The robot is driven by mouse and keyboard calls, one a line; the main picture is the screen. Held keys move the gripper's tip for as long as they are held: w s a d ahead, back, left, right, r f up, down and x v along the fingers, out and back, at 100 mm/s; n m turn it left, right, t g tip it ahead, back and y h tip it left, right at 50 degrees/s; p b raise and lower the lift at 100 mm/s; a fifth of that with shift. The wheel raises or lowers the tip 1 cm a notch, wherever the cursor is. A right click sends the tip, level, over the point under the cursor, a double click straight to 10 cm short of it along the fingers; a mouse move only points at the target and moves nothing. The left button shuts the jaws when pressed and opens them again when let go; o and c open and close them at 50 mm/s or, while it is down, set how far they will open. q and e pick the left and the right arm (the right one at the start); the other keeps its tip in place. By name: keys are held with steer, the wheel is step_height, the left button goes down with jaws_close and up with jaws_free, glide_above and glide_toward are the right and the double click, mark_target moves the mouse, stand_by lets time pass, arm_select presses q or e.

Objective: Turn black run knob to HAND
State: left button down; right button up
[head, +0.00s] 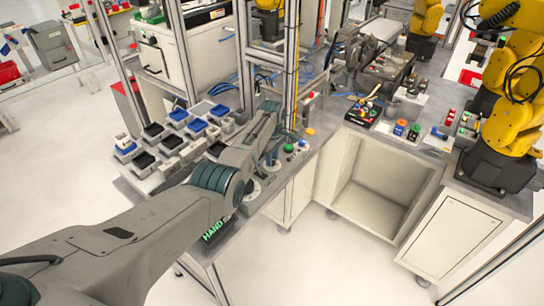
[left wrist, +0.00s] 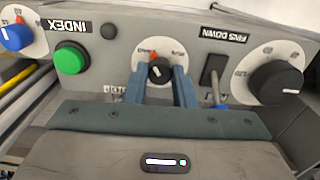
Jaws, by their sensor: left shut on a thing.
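In the left wrist view, the black run knob (left wrist: 160,71) sits on a round white dial plate (left wrist: 142,58) on a grey panel. The dial's small lettering is too small to read. My left gripper (left wrist: 160,88) is shut on the knob, with one blue-grey finger on each side. In the head view my left gripper (head: 270,155) reaches down to the panel at the bench's edge and hides the knob. A dark sign with green HAND lettering (head: 213,230) shows below my arm. My right gripper is not in view.
Near the held knob are a green button (left wrist: 70,60), a blue knob (left wrist: 15,37), a dark switch (left wrist: 213,70) and a larger black knob (left wrist: 277,82). Blue and black bins (head: 199,125) stand behind my arm. A yellow robot arm (head: 515,100) stands at right.

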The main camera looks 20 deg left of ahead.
arm_select(q)
steer(key=shift+r+n, duration=0.1)
steer(key=shift+n, duration=0.9)
steer(key=c, duration=1.2)
jaws_free()
steer(key=shift+r, duration=0.55)
step_height(320, 180, up, 10)
steer(key=b, duration=0.2)
steer(key=shift+f, duration=0.15)
